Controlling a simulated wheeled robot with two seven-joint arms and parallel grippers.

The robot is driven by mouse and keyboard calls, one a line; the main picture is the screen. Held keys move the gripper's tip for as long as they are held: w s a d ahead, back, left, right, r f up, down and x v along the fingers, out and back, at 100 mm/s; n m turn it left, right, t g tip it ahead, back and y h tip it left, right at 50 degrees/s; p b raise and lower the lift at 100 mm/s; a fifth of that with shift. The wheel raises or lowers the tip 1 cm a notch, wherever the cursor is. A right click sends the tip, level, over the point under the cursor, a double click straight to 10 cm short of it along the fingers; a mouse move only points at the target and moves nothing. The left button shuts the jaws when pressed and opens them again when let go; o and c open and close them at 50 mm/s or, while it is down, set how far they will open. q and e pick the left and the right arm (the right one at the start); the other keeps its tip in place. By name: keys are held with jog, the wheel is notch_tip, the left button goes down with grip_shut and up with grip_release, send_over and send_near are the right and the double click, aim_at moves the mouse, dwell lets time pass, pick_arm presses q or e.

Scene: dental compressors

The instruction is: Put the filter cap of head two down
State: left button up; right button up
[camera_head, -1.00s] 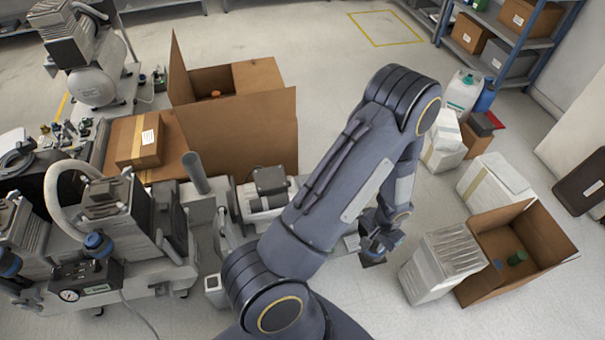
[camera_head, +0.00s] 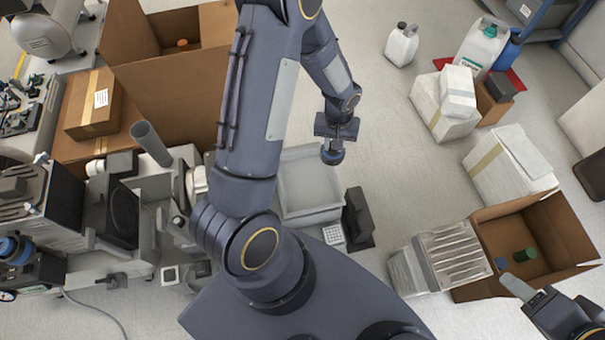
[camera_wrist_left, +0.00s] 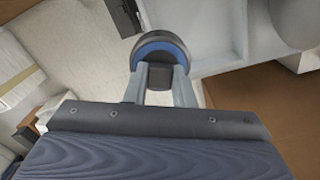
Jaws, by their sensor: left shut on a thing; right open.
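My left gripper (camera_head: 335,137) is shut on the filter cap (camera_head: 332,156), a dark round cap with a blue ring. The left wrist view shows the cap (camera_wrist_left: 160,50) between the two grey fingers. In the head view it hangs at the far right corner of a grey tray (camera_head: 308,186); its height above the tray or floor is unclear. My right gripper (camera_head: 553,294) is open and empty at the lower right, in front of an open cardboard box. A compressor unit (camera_head: 110,215) stands at the left, partly hidden by my left arm.
The open cardboard box (camera_head: 572,230) holds a green and a blue item. A ribbed white block (camera_head: 450,255) stands beside it. A dark block (camera_head: 358,214) is right of the tray. White boxes (camera_head: 510,165) stand farther right. Bare floor (camera_head: 400,150) lies between.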

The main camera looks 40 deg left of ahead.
pick_arm(q)
jog(key=s+a+f+n+b, duration=0.1)
jog(key=a+f+n+b, duration=0.1)
jog(key=a+n+b, duration=0.45)
jog(key=s+a+f+n+b, duration=0.1)
jog(key=a+f+n+b, duration=0.2)
jog(key=b, duration=0.7)
notch_tip(320, 180, down, 9)
jog(key=b, duration=0.4)
jog(key=shift+s+d+f, duration=0.1)
jog(key=shift+d+f, duration=0.05)
jog(key=shift+f, duration=0.05)
jog(key=shift+f, duration=0.15)
jog(key=o, duration=0.9)
jog(key=shift+o, duration=0.2)
